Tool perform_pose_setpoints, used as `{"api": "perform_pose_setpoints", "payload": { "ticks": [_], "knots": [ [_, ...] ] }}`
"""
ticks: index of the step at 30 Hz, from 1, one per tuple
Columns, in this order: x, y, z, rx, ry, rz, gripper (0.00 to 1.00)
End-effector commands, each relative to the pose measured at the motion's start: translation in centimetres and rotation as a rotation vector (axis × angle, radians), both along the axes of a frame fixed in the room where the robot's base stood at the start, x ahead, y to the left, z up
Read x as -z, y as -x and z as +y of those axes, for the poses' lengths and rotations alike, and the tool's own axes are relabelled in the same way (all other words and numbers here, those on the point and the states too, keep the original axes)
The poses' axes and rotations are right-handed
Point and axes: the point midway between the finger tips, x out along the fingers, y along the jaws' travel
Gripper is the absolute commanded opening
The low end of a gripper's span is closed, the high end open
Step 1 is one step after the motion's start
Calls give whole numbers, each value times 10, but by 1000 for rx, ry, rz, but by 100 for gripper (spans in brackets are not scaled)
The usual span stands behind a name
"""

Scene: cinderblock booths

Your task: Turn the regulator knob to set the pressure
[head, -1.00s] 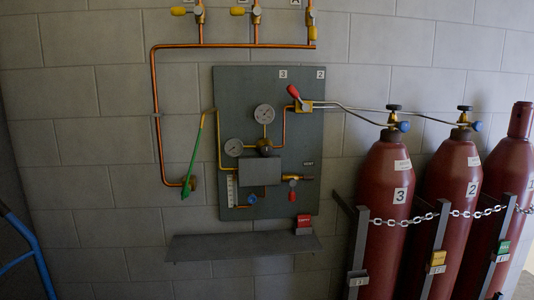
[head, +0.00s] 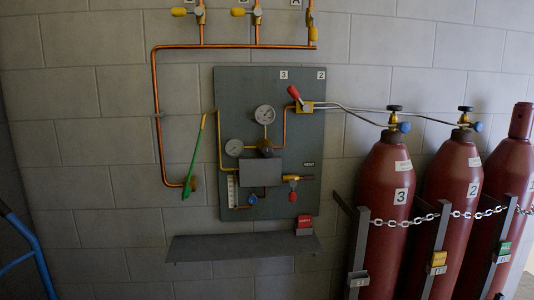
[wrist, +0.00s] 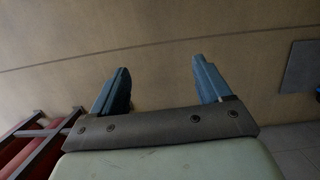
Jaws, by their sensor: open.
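The grey regulator panel (head: 230,90) hangs on the block wall in the head view. Two round gauges show on it, an upper one (head: 264,115) and a lower left one (head: 234,148). A dark round part (head: 266,149), possibly the regulator, sits below the upper gauge, behind a grey box (head: 260,173). A small blue knob (head: 252,199) is low on the panel. Which part is the regulator knob I cannot tell for sure. My gripper (wrist: 162,88) shows only in the wrist view, its two blue fingers wide apart with nothing between them. The panel's knobs do not show there.
A red-handled valve (head: 294,93) is at the panel's upper right. A green lever (head: 194,155) hangs left of the panel. A grey shelf (head: 240,247) juts out below. Red cylinders (head: 388,200) stand chained at the right. A blue tubular frame (head: 30,245) is at the far left.

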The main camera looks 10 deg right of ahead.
Motion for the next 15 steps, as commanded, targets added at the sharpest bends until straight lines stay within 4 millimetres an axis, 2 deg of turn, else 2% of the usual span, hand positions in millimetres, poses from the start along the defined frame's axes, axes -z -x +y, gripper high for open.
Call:
{"api": "perform_pose_setpoints", "payload": {
  "ticks": [1,3,8,15],
  "knots": [
    [-10,-16,2,-2,0,-29,77],
    [-24,-34,3,-5,-2,-65,77],
    [-59,-75,7,-12,-3,-147,77],
    [-118,-132,12,-21,-3,-271,77]
  ]
}}
